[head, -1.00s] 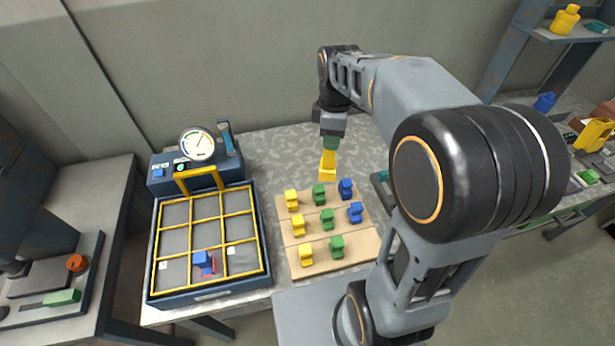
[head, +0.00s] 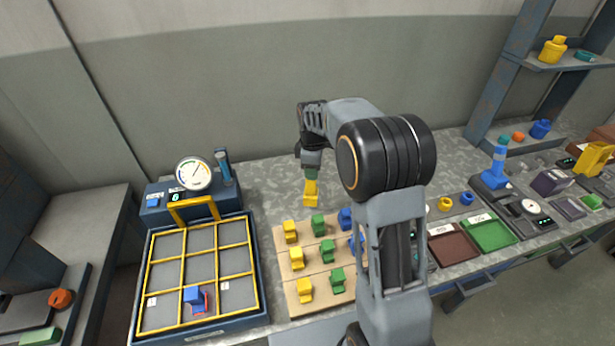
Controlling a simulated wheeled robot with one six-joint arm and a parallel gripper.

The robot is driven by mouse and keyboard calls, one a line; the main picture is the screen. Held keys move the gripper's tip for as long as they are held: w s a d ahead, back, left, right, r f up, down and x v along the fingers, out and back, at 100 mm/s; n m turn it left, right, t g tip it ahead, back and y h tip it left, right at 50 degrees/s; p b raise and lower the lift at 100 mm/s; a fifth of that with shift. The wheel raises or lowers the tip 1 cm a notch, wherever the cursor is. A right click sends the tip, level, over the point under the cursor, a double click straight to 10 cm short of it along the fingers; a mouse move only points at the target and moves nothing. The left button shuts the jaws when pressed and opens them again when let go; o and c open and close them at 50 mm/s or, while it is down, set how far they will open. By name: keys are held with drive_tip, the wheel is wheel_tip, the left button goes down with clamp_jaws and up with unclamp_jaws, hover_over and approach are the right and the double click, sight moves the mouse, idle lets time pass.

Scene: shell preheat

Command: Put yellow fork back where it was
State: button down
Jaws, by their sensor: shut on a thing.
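My gripper (head: 312,174) is shut on a yellow piece, taken as the yellow fork (head: 310,193). The piece hangs upright, just behind the back edge of the wooden board (head: 321,303); I cannot tell whether it touches the table. Its prongs are too small to make out. The board bears rows of small pieces: a yellow column (head: 297,259) at left, a green column (head: 327,251) in the middle and blue pieces (head: 345,218) at right. My arm hides part of the board's right side.
Left of the board is a blue box with a yellow grid (head: 249,274); a blue piece (head: 193,296) stands in a front cell. A gauge (head: 193,174) stands behind it. The table behind the board is clear.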

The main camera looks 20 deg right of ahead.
drive_tip(key=w+f+p, duration=0.1)
drive_tip(key=w+f, duration=0.2)
drive_tip(key=f, duration=0.4)
drive_tip(key=shift+w+a, duration=0.15)
drive_tip(key=shift+f, duration=0.15)
drive_tip(key=c, duration=0.8)
unclamp_jaws()
